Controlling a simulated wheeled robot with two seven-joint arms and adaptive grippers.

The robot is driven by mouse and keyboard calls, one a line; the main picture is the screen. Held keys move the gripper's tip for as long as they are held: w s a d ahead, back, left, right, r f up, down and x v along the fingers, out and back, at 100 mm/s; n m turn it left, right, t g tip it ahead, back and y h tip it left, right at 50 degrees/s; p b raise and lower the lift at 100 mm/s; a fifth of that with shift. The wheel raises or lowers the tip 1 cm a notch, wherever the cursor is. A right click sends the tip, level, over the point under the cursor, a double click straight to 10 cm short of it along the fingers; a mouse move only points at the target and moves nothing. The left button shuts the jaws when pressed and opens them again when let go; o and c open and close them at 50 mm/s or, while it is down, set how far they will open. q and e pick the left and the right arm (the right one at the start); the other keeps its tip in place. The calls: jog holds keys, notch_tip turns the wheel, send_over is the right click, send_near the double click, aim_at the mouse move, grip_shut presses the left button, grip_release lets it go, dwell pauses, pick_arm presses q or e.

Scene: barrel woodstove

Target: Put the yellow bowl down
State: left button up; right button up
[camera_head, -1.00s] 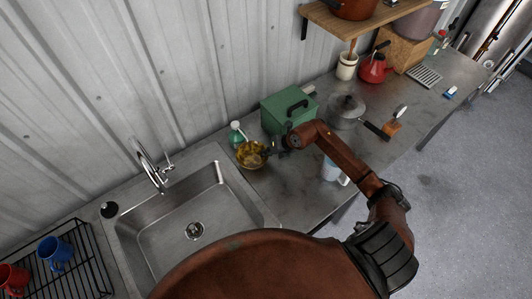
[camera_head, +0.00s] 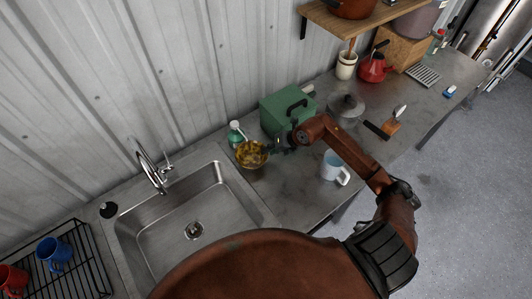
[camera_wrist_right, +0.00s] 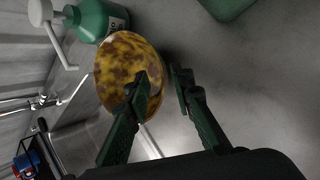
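The yellow bowl (camera_head: 250,154), mottled with brown, sits on the counter just right of the sink, in front of a green soap bottle. In the right wrist view the bowl (camera_wrist_right: 122,62) lies ahead of the fingers. My right gripper (camera_head: 279,148) is at the bowl's right side. In the wrist view its fingers (camera_wrist_right: 160,82) are apart: the left fingertip overlaps the bowl near its rim, the right one is outside it with a small gap. Whether the left finger touches the bowl is unclear. My left gripper is not in view.
The green soap bottle (camera_head: 235,134) stands close behind the bowl, and a green box (camera_head: 284,108) is behind the gripper. The sink (camera_head: 190,240) is to the left. A light blue mug (camera_head: 331,167) stands near the counter's front edge. A lidded pot (camera_head: 346,108) is farther right.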

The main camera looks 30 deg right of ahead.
jog(key=v, duration=0.8)
jog(key=shift+b, duration=0.3)
